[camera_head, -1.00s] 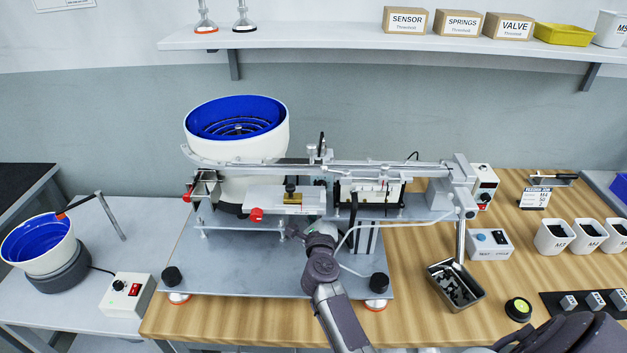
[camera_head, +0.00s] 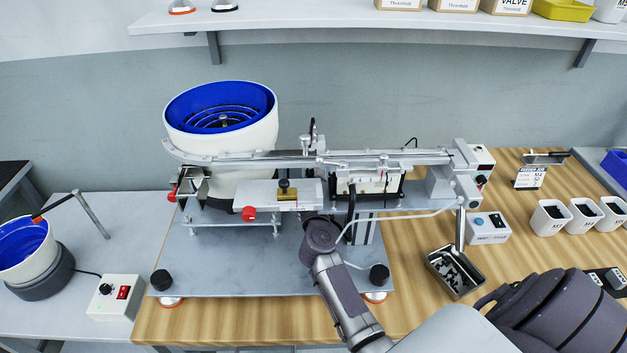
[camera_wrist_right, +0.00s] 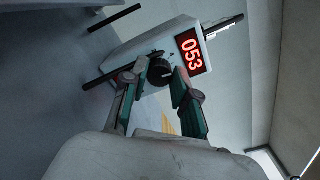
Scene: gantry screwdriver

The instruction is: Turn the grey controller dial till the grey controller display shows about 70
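In the right wrist view the pale grey controller (camera_wrist_right: 143,42) appears tilted. Its red display (camera_wrist_right: 191,51) reads 053. Its dark round dial (camera_wrist_right: 158,72) lies between the fingertips of my right gripper (camera_wrist_right: 160,75). The two fingers stand apart, one on each side of the dial, and I see no clear grip on it. In the head view my right wrist (camera_head: 320,236) is at the front of the gantry machine, and it hides its fingers. I cannot make out this controller behind it there. My left gripper is not in view.
The gantry rail (camera_head: 330,158) and its steel base plate (camera_head: 235,272) surround my right wrist. A white box with a black dial (camera_head: 482,163) stands at the right end. Another control box (camera_head: 116,297) is at the left. A metal tray (camera_head: 441,262) holds dark parts.

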